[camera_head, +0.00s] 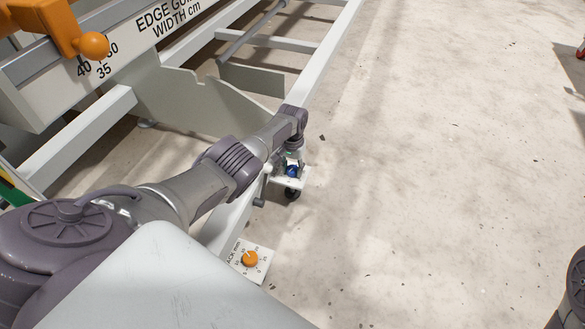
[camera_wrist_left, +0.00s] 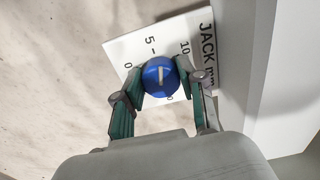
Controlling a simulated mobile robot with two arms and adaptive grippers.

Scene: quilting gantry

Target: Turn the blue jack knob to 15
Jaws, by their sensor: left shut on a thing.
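The blue jack knob (camera_wrist_left: 160,77) sits on a white dial plate (camera_wrist_left: 122,48) marked JACK mm, with 0, 5 and 10 readable. Other marks are partly hidden by the knob and fingers. A pale line on the knob runs roughly up and down in the left wrist view; I cannot tell which end is the pointer. My left gripper (camera_wrist_left: 163,80) is shut on the knob, one finger on each side. In the head view the knob (camera_head: 292,171) shows small beneath my left gripper (camera_head: 291,163). My right gripper is out of view.
An orange knob (camera_head: 250,259) on another JACK mm plate stands nearer along the pale frame rail (camera_head: 325,60). An orange ball handle (camera_head: 94,45) is at the upper left by the EDGE width scale (camera_head: 165,22). The concrete floor (camera_head: 440,150) at right is open.

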